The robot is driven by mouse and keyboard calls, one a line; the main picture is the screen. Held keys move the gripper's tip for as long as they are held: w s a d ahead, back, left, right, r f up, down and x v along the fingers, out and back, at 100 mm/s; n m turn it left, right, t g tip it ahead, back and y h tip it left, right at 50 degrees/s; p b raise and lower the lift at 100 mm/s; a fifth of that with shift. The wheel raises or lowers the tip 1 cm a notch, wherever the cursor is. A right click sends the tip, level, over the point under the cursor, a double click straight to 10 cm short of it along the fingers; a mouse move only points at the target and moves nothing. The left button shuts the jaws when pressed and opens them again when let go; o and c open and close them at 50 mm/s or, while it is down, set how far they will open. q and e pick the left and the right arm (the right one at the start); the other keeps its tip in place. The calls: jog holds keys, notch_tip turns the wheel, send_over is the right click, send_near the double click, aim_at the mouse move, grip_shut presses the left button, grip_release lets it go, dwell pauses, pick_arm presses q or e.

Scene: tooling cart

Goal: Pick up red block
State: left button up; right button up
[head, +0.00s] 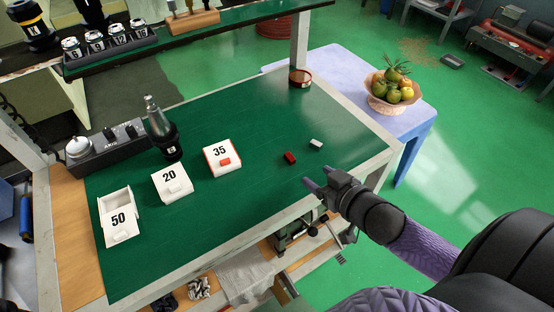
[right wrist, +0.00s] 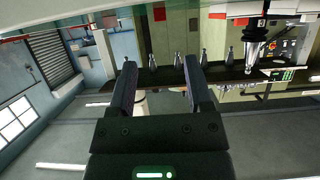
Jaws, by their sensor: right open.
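The red block (head: 290,158) lies on the green top of the cart, towards its right side. My right gripper (head: 316,184) is in front of the red block and a little to its right, apart from it, with its fingers pointing towards the left. In the right wrist view the two fingers (right wrist: 159,88) stand apart with nothing between them. The red block cannot be made out for certain in the right wrist view. My left gripper is not in the head view.
A white block (head: 316,144) lies just right of the red block. White boxes marked 35 (head: 222,158), 20 (head: 172,184) and 50 (head: 119,218) stand to the left. A round red-rimmed container (head: 300,78) is at the back. A fruit bowl (head: 388,97) stands on the side table.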

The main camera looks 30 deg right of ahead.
aim_at(293, 161)
jog(key=b+x, duration=0.3)
jog(key=x, duration=0.6)
jog(key=shift+f+b, duration=0.25)
jog(key=shift+b, duration=0.05)
jog(key=shift+w, duration=0.15)
jog(key=shift+r, duration=0.1)
jog(key=shift+c, duration=0.5)
jog(key=shift+a, duration=0.1)
grip_shut()
